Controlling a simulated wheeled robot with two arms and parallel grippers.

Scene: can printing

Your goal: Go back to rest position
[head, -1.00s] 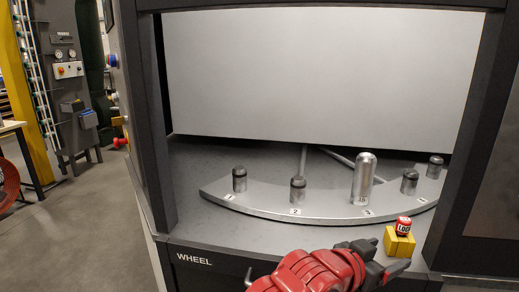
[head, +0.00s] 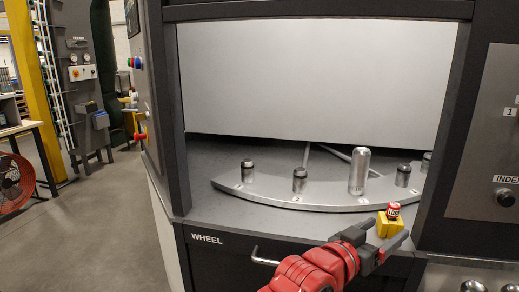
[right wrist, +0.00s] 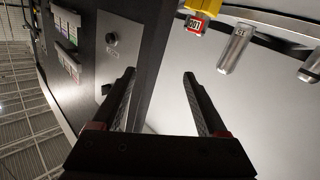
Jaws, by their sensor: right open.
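My right gripper (head: 386,250) is in the head view at the lower right, on its red arm, just in front of the machine's wheel opening. It is open and empty. In the right wrist view its two dark fingers (right wrist: 160,85) stand apart with nothing between them. The yellow block also shows at the top of the right wrist view (right wrist: 203,6). My left gripper is not in view.
A silver can (head: 359,172) stands upright on the curved wheel plate (head: 270,198), among several dark-topped pegs. The machine's front panel (head: 215,262) with a handle lies below. A control panel (head: 490,140) is at the right. Open floor (head: 110,230) lies at the left.

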